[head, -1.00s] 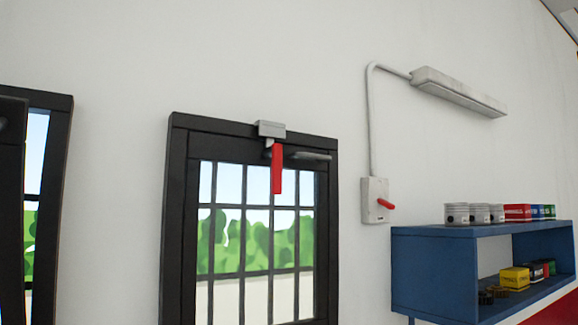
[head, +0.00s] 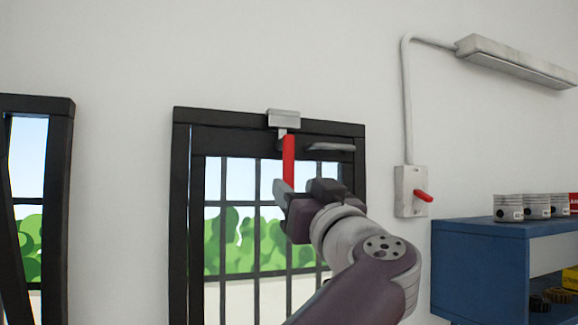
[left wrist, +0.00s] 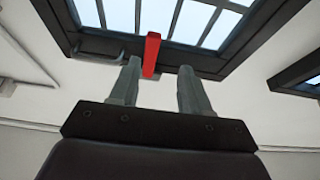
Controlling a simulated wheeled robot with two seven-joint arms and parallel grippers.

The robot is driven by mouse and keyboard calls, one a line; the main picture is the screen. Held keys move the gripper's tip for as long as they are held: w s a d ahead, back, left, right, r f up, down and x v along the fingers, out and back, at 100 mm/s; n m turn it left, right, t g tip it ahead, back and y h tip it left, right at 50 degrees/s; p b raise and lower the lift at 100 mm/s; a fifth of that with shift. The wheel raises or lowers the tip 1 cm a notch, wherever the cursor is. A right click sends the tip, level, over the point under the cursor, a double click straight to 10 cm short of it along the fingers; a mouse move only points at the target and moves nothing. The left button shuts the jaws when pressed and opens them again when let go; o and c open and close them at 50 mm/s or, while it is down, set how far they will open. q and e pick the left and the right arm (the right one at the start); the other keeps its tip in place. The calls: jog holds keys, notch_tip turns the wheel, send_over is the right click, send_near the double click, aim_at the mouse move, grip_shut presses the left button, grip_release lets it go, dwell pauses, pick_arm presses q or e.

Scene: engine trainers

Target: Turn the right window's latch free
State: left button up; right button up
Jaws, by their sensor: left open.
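The right window (head: 184,240) has a black frame and a barred pane. Its latch is a grey block (head: 284,118) on the top rail with a red handle (head: 288,160) hanging straight down. The handle also shows in the left wrist view (left wrist: 152,53). My left gripper (head: 283,195) is open at the handle's lower end, which it partly hides. In the left wrist view the handle lies between the two fingers (left wrist: 158,75), nearer the left finger. I cannot tell whether they touch. My right gripper is out of view.
A dark bar handle (head: 330,146) sits on the top rail right of the latch. Another black-framed window (head: 58,200) stands at the left. A switch box (head: 407,185) with a red lever and a blue shelf (head: 470,265) with pistons (head: 508,207) are at the right.

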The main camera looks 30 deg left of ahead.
aim_at(289, 175)
pick_arm(q)
jog(key=p+x, duration=0.1)
jog(key=x, duration=0.1)
jog(key=p+x, duration=0.1)
jog(key=x, duration=0.2)
jog(key=w+d+p+x, duration=0.1)
jog(key=x, duration=0.1)
jog(key=shift+w+a+r, duration=0.2)
jog(key=shift+w+a, duration=0.05)
jog(key=shift+s+a, duration=0.1)
jog(key=shift+a, duration=0.3)
jog(key=shift+d, duration=0.2)
jog(key=shift+c, duration=0.3)
jog(key=shift+d, duration=0.1)
jog(key=c, duration=0.5)
grip_shut()
